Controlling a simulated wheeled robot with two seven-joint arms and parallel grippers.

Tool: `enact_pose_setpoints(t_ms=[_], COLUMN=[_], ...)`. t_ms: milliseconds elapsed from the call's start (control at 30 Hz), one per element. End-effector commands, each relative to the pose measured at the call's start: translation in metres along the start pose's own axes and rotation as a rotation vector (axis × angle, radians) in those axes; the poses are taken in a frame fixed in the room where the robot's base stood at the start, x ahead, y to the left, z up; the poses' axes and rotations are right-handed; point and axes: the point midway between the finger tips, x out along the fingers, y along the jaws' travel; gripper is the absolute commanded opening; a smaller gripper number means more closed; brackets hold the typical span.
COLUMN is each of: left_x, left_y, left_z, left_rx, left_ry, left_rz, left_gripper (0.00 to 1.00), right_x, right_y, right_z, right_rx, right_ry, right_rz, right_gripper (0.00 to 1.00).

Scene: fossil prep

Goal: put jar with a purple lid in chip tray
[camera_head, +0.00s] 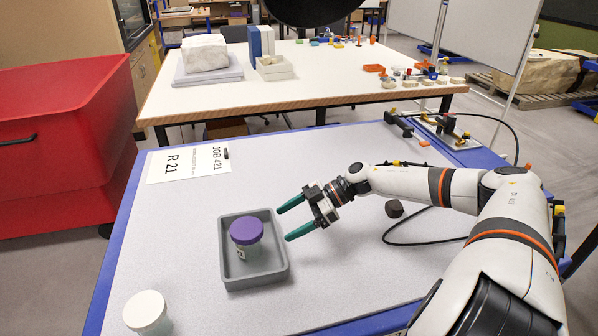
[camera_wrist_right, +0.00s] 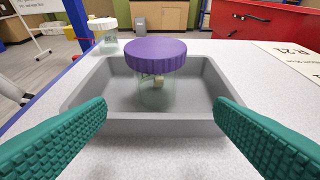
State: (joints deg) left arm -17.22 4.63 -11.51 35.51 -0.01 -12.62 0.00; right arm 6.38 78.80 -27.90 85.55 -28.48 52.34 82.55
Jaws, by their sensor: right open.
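The jar with a purple lid (camera_head: 246,236) stands upright inside the grey chip tray (camera_head: 282,271) on the table. In the right wrist view the jar (camera_wrist_right: 155,62) shows clear walls with something small and pale inside, and the tray (camera_wrist_right: 85,122) surrounds its base. My right gripper (camera_head: 283,223) is open and empty, just right of the tray, its green fingers pointing toward the jar. In the right wrist view its fingers (camera_wrist_right: 160,135) are spread apart with the jar beyond them, not touching it. My left gripper is not in view.
A white-lidded jar (camera_head: 147,312) stands at the near left of the table; it also shows in the right wrist view (camera_wrist_right: 102,33). A paper sign (camera_head: 188,163) lies at the far left. A small dark lump (camera_head: 394,208) and a black cable lie right of my gripper.

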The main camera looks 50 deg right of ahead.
Motion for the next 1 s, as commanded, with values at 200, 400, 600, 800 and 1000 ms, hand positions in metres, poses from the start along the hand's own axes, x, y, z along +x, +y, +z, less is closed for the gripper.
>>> enact_pose_setpoints(t_ms=[200, 400, 600, 800, 1000], left_x=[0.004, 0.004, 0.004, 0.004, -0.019], left_y=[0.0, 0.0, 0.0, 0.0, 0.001], left_z=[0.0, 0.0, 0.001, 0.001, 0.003], left_rx=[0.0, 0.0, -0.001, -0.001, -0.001], left_ry=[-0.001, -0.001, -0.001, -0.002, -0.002], left_rz=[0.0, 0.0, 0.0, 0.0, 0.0], left_gripper=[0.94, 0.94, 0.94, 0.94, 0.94], right_x=[-0.021, -0.024, -0.024, -0.024, -0.035], right_y=[0.0, 0.0, -0.001, -0.001, -0.001], right_z=[0.0, 0.002, 0.002, 0.002, 0.022], right_rx=[0.0, -0.001, -0.001, -0.001, -0.002], right_ry=[0.001, -0.003, -0.003, -0.003, -0.003], right_rz=[0.0, -0.001, -0.001, -0.001, -0.002], right_gripper=[0.77, 0.77, 0.77, 0.77, 0.77])
